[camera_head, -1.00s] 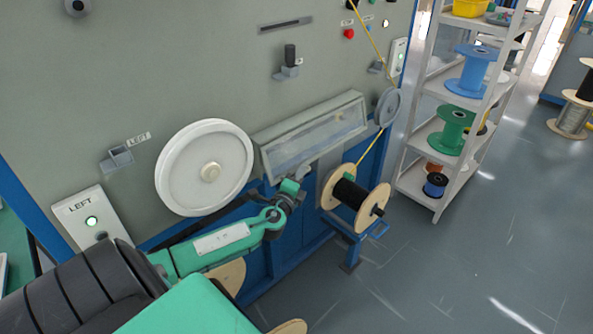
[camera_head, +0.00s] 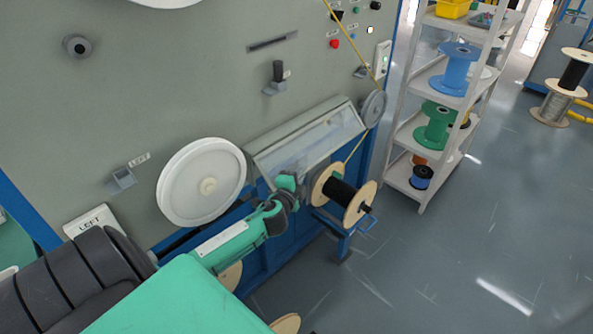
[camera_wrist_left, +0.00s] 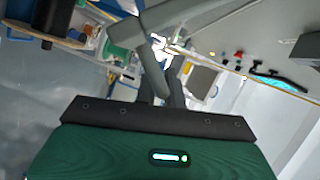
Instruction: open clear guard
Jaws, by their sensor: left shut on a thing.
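The clear guard (camera_head: 312,137) is a long see-through panel in a grey frame on the machine's front, between the white wheel (camera_head: 203,182) and the small pulley (camera_head: 373,108). My left gripper (camera_head: 298,184) is at the guard's lower edge and is shut on its handle, which the gripper mostly hides in the head view. In the left wrist view a grey bar (camera_wrist_left: 150,62) runs down to the dark fingers of the gripper (camera_wrist_left: 163,92). The guard looks shut or only slightly tilted out; I cannot tell which. My right gripper is not in view.
A wooden spool with black cable (camera_head: 345,193) stands close to the right of my left gripper. A yellow cable (camera_head: 357,148) runs from it towards the pulley. A white shelf (camera_head: 402,130) holds blue and green spools. The floor at the right front is clear.

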